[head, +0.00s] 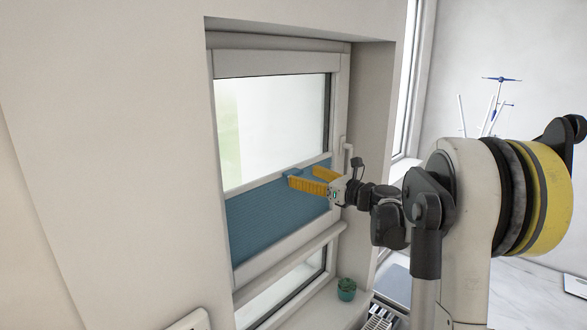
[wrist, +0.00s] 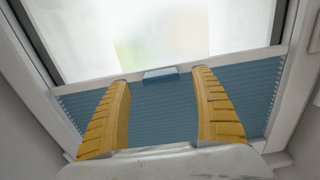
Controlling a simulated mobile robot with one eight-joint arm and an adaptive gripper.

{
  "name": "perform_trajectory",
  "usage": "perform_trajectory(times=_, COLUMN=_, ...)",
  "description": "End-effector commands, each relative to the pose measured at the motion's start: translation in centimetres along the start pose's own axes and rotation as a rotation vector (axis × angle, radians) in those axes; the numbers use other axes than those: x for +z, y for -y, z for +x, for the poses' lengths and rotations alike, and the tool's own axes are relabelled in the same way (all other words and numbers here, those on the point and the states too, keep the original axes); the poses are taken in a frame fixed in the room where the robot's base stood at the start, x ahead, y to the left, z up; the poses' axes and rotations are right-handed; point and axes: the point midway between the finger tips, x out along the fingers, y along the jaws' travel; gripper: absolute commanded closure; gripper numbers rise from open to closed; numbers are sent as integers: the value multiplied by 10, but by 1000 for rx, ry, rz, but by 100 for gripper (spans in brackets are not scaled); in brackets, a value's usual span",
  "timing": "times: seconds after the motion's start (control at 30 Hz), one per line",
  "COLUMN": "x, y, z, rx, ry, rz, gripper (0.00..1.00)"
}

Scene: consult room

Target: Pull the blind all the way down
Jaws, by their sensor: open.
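The blue pleated blind (head: 265,222) covers the lower part of the upper window pane, and bare glass (head: 270,125) shows above it. In the wrist view the blind (wrist: 160,108) spans the frame from side to side. A small blue tab (wrist: 160,76) sits at the middle of its pale top rail (wrist: 100,84). My gripper (head: 306,179) is open, with its yellow fingers in front of the blind near the top rail. In the wrist view my gripper (wrist: 162,85) has one finger on each side of the tab, with gaps between. I cannot tell how far the tips are from the blind.
The window handle (head: 347,158) is on the frame's right side, close to my wrist. A small green pot (head: 346,289) stands on the sill below. A radiator (head: 380,318) is at the bottom. The wall recess edge (head: 222,200) is left of the window.

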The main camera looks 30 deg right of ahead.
Motion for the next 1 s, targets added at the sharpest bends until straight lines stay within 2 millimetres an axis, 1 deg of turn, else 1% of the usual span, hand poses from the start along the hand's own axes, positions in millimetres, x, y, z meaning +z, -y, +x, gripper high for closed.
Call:
perform_trajectory(times=0.03, x=2, y=-1, z=10, rx=3, ry=0, rz=0, gripper=24)
perform_trajectory(times=0.1, x=2, y=-1, z=22, rx=2, ry=0, rz=-1, gripper=24)
perform_trajectory(times=0.23, x=1, y=0, z=36, rx=2, ry=-1, rz=-1, gripper=24)
perform_trajectory(times=0.37, x=1, y=-1, z=43, rx=1, ry=-1, rz=-2, gripper=24)
perform_trajectory(times=0.6, x=0, y=0, z=43, rx=0, ry=-1, rz=-2, gripper=24)
perform_trajectory(times=0.63, x=0, y=0, z=43, rx=0, ry=-1, rz=-2, gripper=29)
perform_trajectory(times=0.67, x=0, y=0, z=43, rx=0, ry=-1, rz=-2, gripper=39)
perform_trajectory(times=0.7, x=0, y=0, z=43, rx=0, ry=-1, rz=-2, gripper=51)
perform_trajectory(times=0.77, x=0, y=-1, z=43, rx=0, ry=-1, rz=-2, gripper=69)
perform_trajectory(times=0.8, x=0, y=0, z=43, rx=0, ry=-1, rz=-2, gripper=82)
perform_trajectory(times=0.83, x=0, y=0, z=43, rx=0, ry=-1, rz=-2, gripper=89)
perform_trajectory(times=1.0, x=-1, y=-1, z=43, rx=1, ry=-1, rz=-2, gripper=89)
